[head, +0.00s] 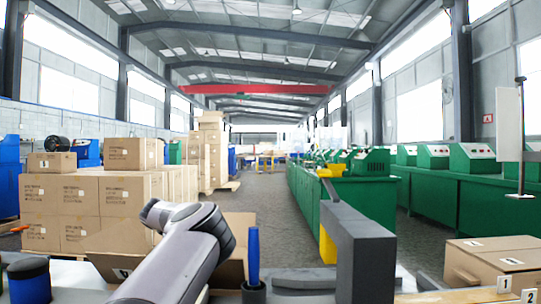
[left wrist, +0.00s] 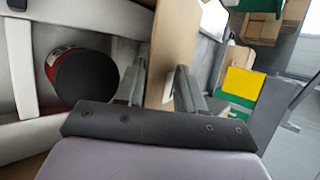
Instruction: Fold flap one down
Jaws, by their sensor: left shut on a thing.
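An open cardboard box shows partly behind my left arm in the head view. Its left flap (head: 108,266) bears a tag marked 1 and stands tilted up; another raised flap (head: 230,272) shows right of the arm. My left gripper (left wrist: 160,88) is seen in the left wrist view with a tan cardboard flap (left wrist: 173,45) between its fingers, shut on it. I cannot tell which flap this is, as no number shows there. In the head view my arm hides the gripper. My right gripper is in neither view.
A blue upright handle (head: 254,258) and a tall dark grey block (head: 360,255) stand right of the box. A cardboard box (head: 495,262) with numbered tags sits at far right.

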